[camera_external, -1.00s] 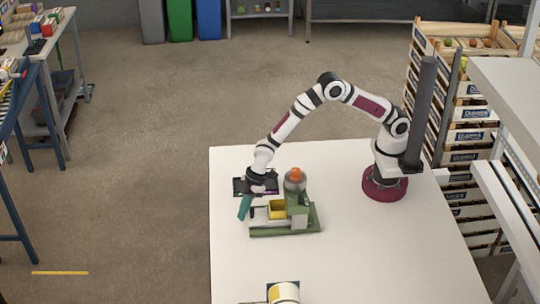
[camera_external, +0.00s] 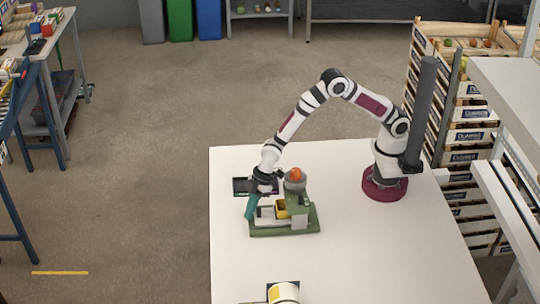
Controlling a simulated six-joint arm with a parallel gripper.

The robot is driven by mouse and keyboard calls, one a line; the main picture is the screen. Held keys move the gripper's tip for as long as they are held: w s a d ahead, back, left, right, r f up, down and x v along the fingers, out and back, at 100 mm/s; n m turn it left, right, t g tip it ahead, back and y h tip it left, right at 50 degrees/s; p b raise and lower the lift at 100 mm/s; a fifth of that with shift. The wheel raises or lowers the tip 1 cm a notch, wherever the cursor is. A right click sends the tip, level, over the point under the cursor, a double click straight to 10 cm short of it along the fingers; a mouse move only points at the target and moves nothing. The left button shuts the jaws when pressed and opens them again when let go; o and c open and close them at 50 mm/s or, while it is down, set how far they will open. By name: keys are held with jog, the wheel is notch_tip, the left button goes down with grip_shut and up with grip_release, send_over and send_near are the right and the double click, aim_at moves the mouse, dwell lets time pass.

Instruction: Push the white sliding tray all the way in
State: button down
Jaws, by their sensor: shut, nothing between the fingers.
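The white sliding tray (camera_external: 267,213) is on the low green machine base (camera_external: 262,231), at the left part of the machine. A yellow container (camera_external: 282,208) sits close to the machine's upright housing. My gripper (camera_external: 250,209), with teal fingers, is shut and empty. It points down at the left end of the tray, very close to it or touching; the small view does not settle which. My wrist and fingers partly hide the tray's left end.
An orange-red round thing (camera_external: 296,174) sits in the grey hopper on top of the machine. A flat black item (camera_external: 241,186) lies behind my gripper. A white and yellow roll (camera_external: 284,293) is at the front edge of view. The white table (camera_external: 380,250) is clear to the right.

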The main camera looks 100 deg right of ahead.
jog(key=shift+s, duration=1.2)
jog(key=shift+w, duration=0.15)
jog(key=shift+w, duration=0.3)
jog(key=shift+r, duration=3.5)
